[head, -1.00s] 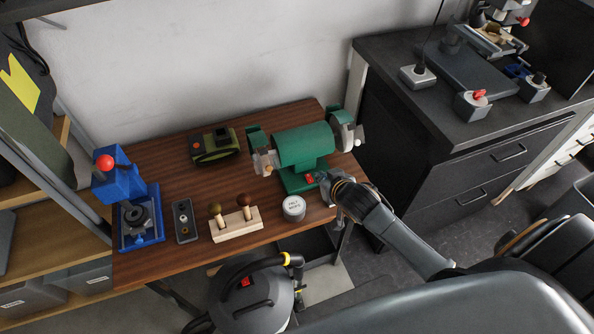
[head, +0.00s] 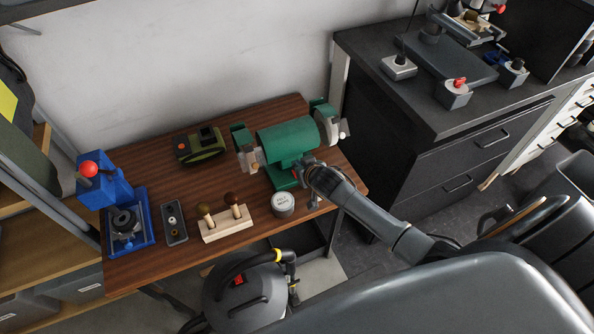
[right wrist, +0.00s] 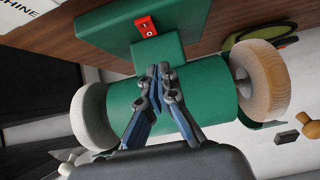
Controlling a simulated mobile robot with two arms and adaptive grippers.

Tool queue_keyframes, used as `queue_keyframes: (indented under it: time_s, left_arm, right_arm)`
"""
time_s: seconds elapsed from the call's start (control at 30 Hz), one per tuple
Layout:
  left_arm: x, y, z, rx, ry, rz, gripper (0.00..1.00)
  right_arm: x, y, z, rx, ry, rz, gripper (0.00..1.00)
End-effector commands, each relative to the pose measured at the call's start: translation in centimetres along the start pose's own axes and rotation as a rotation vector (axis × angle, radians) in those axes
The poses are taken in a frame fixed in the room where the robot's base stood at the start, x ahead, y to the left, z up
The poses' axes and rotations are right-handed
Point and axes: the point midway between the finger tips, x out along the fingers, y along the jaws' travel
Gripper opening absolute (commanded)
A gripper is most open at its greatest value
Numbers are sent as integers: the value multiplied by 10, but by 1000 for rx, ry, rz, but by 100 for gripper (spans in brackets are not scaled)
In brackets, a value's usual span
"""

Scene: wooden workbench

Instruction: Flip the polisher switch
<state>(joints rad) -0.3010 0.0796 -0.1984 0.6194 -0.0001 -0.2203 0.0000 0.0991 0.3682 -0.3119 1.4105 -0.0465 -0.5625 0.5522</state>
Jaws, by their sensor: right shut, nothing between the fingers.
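The polisher (head: 287,138) is a green bench machine with a wheel at each end, at the back right of the wooden bench. Its red rocker switch (right wrist: 146,27) with white marks sits on the green base in the right wrist view. In the head view my gripper mostly covers the switch. My right gripper (right wrist: 160,70) is shut and empty, its tips in front of the green body and a little apart from the switch in the picture. In the head view the right gripper (head: 303,172) is at the polisher's base; contact cannot be told. My left gripper is not in view.
A round grey tin (head: 283,204) stands close by at the front. A wooden block with two knobbed pegs (head: 224,228), a grey plate (head: 173,222), a blue press (head: 122,210) and a green-black device (head: 200,146) stand to the left. A dark cabinet (head: 440,150) is at right.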

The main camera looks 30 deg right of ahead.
Motion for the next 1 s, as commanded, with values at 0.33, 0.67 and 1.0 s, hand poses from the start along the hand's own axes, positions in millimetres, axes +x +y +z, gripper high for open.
queue_keyframes:
  time_s: [0.33,0.67,1.0]
  left_arm:
    - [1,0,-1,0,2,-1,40]
    - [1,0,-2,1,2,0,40]
    - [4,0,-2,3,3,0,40]
  right_arm:
    - [31,0,24,0,0,0,0]
    - [35,0,28,1,1,-1,0]
    - [40,0,31,0,-5,1,0]
